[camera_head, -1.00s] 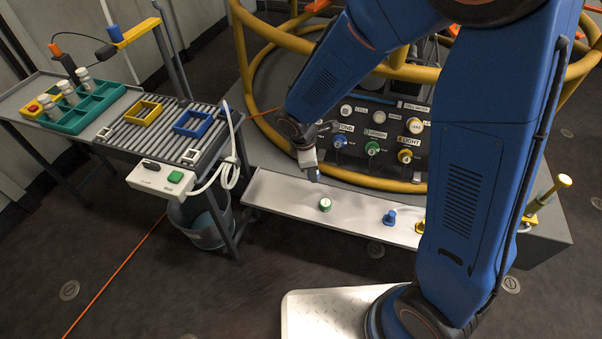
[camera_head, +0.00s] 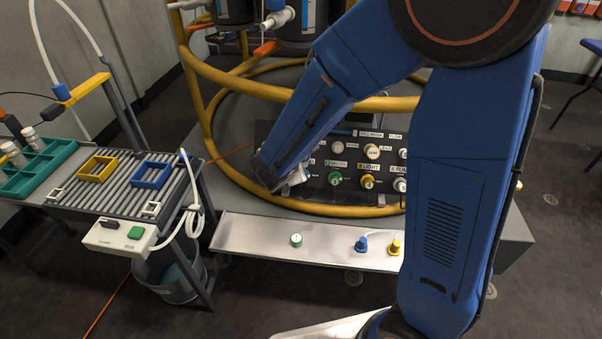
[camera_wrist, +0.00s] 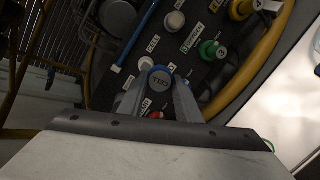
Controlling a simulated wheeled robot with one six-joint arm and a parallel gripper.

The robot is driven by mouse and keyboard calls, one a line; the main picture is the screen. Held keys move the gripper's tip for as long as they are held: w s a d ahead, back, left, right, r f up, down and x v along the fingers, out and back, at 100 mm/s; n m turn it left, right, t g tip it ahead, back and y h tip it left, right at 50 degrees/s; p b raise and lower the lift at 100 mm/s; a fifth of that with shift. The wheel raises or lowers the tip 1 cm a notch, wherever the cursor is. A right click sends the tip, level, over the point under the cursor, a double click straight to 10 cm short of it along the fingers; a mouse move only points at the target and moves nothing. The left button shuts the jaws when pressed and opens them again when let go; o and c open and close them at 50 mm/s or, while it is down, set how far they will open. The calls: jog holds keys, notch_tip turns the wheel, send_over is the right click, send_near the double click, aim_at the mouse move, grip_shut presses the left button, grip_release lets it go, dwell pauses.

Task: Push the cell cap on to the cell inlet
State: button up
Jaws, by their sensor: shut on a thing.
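The cap is between the fingertips in front of the dark panel (camera_wrist: 190,70). A "CELL" label (camera_wrist: 152,44) shows on the panel just above the cap. The cell inlet cannot be made out for certain; the cap and fingers cover part of the panel there. In the head view my gripper (camera_head: 298,178) is at the left part of the panel, mostly hidden behind my arm, and the cap is not clear.
Beside the cap are a white round fitting (camera_wrist: 174,20), a green one (camera_wrist: 210,50) and a red one (camera_wrist: 156,114). A yellow rail (camera_head: 330,210) curves below the panel. A pale shelf (camera_head: 260,238) holds green, blue and yellow pieces. A roller table (camera_head: 120,200) stands left.

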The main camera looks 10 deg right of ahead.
jog(key=shift+w+a+r+t, duration=0.2)
jog(key=shift+w+r+t, duration=0.25)
jog(key=shift+r, duration=0.3)
jog(key=shift+w, duration=0.2)
jog(key=shift+a+x, duration=0.15)
jog(key=shift+x, duration=1.2)
jog(key=shift+a+x, duration=0.15)
jog(key=shift+x, duration=1.15)
jog(key=shift+w+d+f, duration=0.15)
jog(key=shift+w+f, duration=0.25)
jog(key=shift+w, duration=0.15)
jog(key=o, duration=1.1)
jog(key=shift+s, duration=0.1)
jog(key=v, duration=1.7)
jog(key=shift+s, duration=0.2)
